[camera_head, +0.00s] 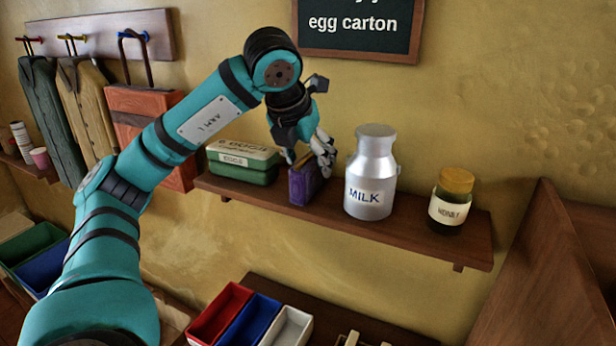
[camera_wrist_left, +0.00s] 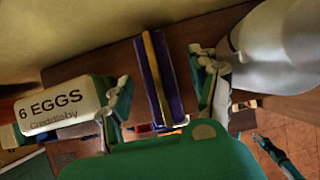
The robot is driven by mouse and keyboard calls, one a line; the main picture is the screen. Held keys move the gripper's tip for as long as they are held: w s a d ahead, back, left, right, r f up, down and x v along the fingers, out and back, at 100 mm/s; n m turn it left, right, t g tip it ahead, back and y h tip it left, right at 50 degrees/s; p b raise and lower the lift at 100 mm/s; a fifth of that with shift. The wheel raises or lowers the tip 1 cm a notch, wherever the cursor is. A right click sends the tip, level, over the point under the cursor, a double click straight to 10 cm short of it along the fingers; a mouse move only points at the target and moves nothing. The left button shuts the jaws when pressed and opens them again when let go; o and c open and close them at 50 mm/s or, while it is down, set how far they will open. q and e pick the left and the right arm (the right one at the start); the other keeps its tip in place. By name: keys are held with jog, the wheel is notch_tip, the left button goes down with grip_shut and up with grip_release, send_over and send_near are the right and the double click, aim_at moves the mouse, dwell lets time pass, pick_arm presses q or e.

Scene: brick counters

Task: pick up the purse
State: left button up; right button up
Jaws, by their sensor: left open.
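The purse (camera_head: 305,184) is a small purple box-like thing on the wall shelf, between the egg carton and the milk can. In the left wrist view the purse (camera_wrist_left: 178,88) shows from above, with a gold strip along its middle. My left gripper (camera_head: 316,156) is open just above it, fingers pointing down. In the wrist view my left gripper (camera_wrist_left: 163,95) has one finger on each side of the purse, with a gap visible on both sides. Its fingers hide part of the purse in the head view.
The green egg carton (camera_head: 243,169) stands close on the left and the silver milk can (camera_head: 371,178) close on the right. A honey jar (camera_head: 450,200) stands further right on the shelf (camera_head: 400,236). Red, blue and white bins (camera_head: 225,310) sit below.

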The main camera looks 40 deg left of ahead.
aim_at(313, 172)
pick_arm(q)
jog(key=shift+w+a+f+p, duration=0.2)
jog(key=shift+f+p, duration=0.1)
jog(key=shift+f, duration=0.1)
jog(key=p+x, duration=0.1)
jog(key=x, duration=0.2)
jog(key=shift+w+a+f, duration=0.1)
jog(key=shift+w+f, duration=0.05)
jog(key=shift+f, duration=0.15)
jog(key=shift+w+f, duration=0.15)
jog(key=shift+f, duration=0.15)
jog(key=shift+r, duration=0.1)
grip_shut()
pick_arm(e)
jog(key=shift+s+r, duration=0.65)
jog(key=shift+r, duration=0.2)
